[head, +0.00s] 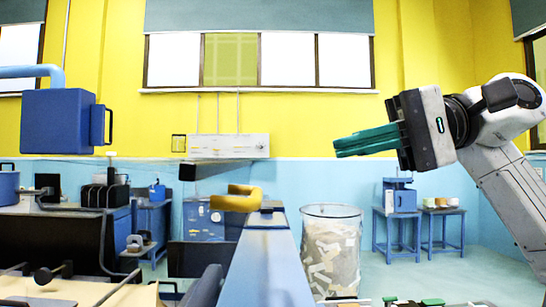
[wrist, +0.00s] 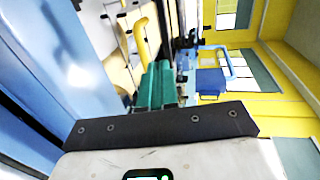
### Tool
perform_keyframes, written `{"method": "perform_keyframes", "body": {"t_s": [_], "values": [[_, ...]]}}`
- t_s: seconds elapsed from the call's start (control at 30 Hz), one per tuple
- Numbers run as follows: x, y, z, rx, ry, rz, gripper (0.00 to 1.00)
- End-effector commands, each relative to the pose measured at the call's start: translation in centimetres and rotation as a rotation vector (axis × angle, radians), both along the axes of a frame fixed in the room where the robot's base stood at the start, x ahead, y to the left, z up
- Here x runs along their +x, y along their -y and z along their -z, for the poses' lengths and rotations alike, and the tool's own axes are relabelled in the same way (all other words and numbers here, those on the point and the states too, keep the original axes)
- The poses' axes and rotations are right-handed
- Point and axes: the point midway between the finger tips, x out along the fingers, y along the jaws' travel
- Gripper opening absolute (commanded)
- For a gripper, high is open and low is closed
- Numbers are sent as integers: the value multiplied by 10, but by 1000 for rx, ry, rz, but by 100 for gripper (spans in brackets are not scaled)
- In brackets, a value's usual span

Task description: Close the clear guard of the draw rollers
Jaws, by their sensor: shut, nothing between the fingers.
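My gripper (head: 340,148) is held out in the air at the right of the head view, its teal fingers shut together and empty. In the wrist view its fingertips (wrist: 160,66) show just below a yellow bar handle (wrist: 147,40) in the picture. In the head view the yellow handle (head: 237,199) stands above the near blue machine frame, left of and lower than my gripper, clearly apart from it. It looks like the handle of the clear guard. The transparent pane is hard to make out, so I cannot tell its angle. The draw rollers are not clearly visible.
A blue machine beam (head: 266,262) runs forward at centre. A clear bin of paper scraps (head: 332,250) stands right of it, below my gripper. A blue box (head: 58,122) hangs from a pipe at upper left. Small blue tables (head: 398,215) stand by the back wall.

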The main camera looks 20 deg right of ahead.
Motion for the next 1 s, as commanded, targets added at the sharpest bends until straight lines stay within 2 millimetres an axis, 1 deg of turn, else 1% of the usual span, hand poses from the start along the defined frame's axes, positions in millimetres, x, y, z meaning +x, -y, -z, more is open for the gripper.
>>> {"method": "perform_keyframes", "body": {"t_s": [0.17, 0.5, 0.57, 0.7, 0.83, 1.0], "values": [[6, -21, 4, 2, -2, -5, 0], [26, -83, 17, 4, -3, -6, 0], [29, -93, 20, 5, -3, -5, 0], [35, -112, 17, 5, -1, -3, 0], [39, -123, 17, 6, -3, -2, 0], [41, -128, 17, 6, -3, -1, 0]]}}
